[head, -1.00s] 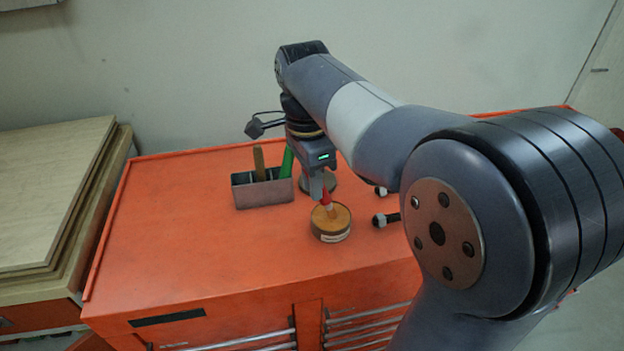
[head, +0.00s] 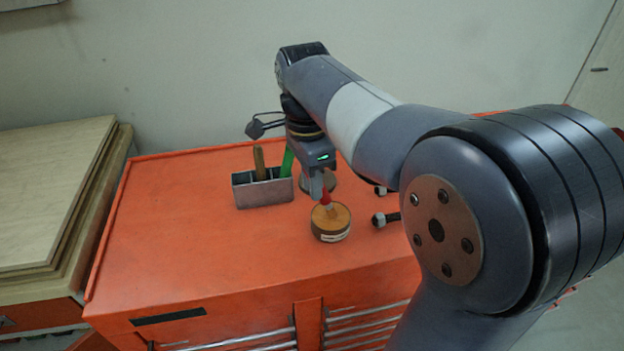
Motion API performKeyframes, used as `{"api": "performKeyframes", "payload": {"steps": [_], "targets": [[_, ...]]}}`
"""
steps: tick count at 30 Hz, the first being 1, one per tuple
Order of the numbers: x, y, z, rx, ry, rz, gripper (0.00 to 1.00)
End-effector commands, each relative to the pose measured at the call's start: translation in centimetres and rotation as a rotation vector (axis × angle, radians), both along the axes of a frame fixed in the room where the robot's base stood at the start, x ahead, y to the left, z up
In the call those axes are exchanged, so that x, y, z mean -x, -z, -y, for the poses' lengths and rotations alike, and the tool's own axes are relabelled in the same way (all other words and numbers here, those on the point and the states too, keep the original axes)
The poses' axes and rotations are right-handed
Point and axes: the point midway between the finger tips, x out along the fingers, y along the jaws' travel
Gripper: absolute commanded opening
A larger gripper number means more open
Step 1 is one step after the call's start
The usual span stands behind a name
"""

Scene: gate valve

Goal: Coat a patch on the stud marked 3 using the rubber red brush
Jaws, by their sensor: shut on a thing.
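My gripper (head: 318,184) points down over the orange cabinet top and is shut on the red brush (head: 325,197). The brush's lower end meets the top of a round brown tin (head: 331,226) with a pale label; whether it is inside the tin or just above it I cannot tell. Two dark studs with pale ends lie to the right: one stud (head: 388,219) beside the tin and another (head: 381,190) farther back, partly hidden by my arm. No number can be read on either.
A grey metal holder (head: 262,192) with a brown-handled tool (head: 259,164) and a green-handled tool (head: 287,162) stands left of my gripper. Another round tin (head: 331,182) is partly hidden behind it. The left of the orange cabinet top (head: 165,235) is clear. Boards (head: 50,200) are stacked far left.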

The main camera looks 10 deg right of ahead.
Motion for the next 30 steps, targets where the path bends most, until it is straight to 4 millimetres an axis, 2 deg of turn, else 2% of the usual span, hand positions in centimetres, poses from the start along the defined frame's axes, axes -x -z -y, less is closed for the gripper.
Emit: {"api": "performKeyframes", "payload": {"steps": [9, 30], "targets": [[0.1, -0.2, 0.0, 0.000, 0.000, -0.005, 0.00], [0.0, -6.0, 0.0, 0.000, 0.000, -0.001, 0.00]]}}
